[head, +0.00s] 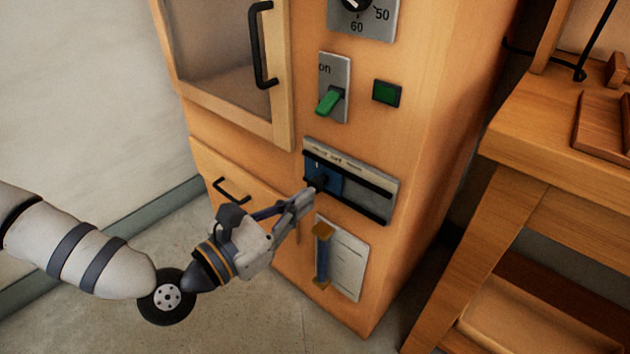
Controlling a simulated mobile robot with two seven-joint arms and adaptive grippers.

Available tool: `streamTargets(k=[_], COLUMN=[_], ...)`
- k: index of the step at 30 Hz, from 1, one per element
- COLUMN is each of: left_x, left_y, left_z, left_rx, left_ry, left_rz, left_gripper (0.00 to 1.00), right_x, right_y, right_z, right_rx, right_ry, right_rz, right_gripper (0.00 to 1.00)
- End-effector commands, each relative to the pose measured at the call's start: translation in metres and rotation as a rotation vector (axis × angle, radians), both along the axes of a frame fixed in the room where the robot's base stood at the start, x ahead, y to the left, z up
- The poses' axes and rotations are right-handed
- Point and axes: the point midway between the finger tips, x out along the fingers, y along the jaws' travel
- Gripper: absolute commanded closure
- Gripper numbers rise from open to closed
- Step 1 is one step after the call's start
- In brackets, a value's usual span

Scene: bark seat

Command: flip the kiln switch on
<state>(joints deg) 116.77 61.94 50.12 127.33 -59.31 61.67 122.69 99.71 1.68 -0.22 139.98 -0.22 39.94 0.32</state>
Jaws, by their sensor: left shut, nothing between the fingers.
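The kiln switch has a green lever (329,101) on a grey plate (340,72) on the front of the wooden cabinet (430,130). The word "on" is printed at the plate's top. The lever's tip points out and down, away from that word. My left gripper (316,188) is shut and empty, below the switch. Its fingertips are at the dark knob of a blue slider (328,178) in a grey panel; I cannot tell whether they touch. My right gripper is out of view.
A dark green square lamp (386,93) is right of the switch, and a dial (355,8) is above. A glazed door with a black handle (262,45) is at left. A blue bar (323,256) with brown ends is below. A wooden bench (540,140) stands right.

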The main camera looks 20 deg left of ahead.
Motion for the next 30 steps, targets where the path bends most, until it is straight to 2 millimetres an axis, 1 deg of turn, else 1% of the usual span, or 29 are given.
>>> streamTargets(k=[1,3,5,8,14,17,20,30], left_x=[0.008,0.015,0.017,0.018,0.018,0.023,0.037,0.107], left_y=[0.014,0.026,0.031,0.033,0.032,0.029,0.024,-0.002], left_z=[0.004,0.017,0.024,0.029,0.029,0.030,0.032,0.043], left_rx=[-0.054,-0.112,-0.140,-0.153,-0.152,-0.151,-0.150,-0.150], left_ry=[-0.030,-0.066,-0.082,-0.090,-0.087,-0.088,-0.089,-0.087], left_rz=[0.029,0.049,0.056,0.058,0.056,0.054,0.053,0.055], left_gripper=[1.00,1.00,1.00,1.00,1.00,1.00,1.00,1.00], right_x=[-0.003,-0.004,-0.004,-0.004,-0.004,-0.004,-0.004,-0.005], right_y=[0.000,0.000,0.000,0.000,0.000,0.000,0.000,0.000], right_z=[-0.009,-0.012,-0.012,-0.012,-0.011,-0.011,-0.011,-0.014], right_rx=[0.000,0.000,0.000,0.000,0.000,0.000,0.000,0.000], right_ry=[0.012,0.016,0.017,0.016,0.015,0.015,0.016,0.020], right_rz=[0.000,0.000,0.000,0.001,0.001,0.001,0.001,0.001], right_gripper=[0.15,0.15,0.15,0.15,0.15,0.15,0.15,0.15])
